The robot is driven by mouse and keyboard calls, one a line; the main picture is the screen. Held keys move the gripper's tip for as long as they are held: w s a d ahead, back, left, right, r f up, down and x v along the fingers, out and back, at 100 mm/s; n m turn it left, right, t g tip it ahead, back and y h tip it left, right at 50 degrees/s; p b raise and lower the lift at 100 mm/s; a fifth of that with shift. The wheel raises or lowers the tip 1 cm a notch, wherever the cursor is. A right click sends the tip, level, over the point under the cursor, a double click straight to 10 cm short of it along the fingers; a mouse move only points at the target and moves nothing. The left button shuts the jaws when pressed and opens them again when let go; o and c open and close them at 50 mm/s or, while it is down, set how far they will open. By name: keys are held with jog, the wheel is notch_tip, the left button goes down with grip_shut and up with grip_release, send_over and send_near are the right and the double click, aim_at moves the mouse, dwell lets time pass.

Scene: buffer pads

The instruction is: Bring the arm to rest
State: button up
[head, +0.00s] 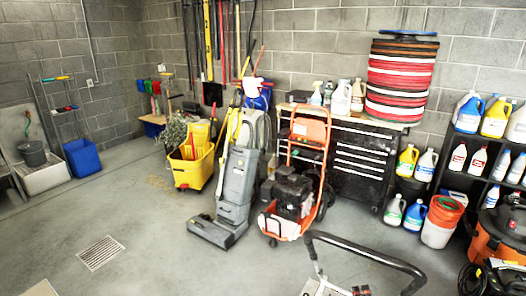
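My gripper and arm are not in view. A tall stack of round buffer pads (400,82) in red, white, black and dark tones stands on the wooden top of a black drawer chest (362,165) against the back wall. A blue item (408,33) lies on top of the stack.
A yellow mop bucket (192,166), a grey upright floor machine (236,180) and an orange-framed machine (296,190) stand before the chest. Bottle shelves (480,180) are at right. A black curved handle (366,252) rises at the bottom. Floor around the drain (101,253) is clear.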

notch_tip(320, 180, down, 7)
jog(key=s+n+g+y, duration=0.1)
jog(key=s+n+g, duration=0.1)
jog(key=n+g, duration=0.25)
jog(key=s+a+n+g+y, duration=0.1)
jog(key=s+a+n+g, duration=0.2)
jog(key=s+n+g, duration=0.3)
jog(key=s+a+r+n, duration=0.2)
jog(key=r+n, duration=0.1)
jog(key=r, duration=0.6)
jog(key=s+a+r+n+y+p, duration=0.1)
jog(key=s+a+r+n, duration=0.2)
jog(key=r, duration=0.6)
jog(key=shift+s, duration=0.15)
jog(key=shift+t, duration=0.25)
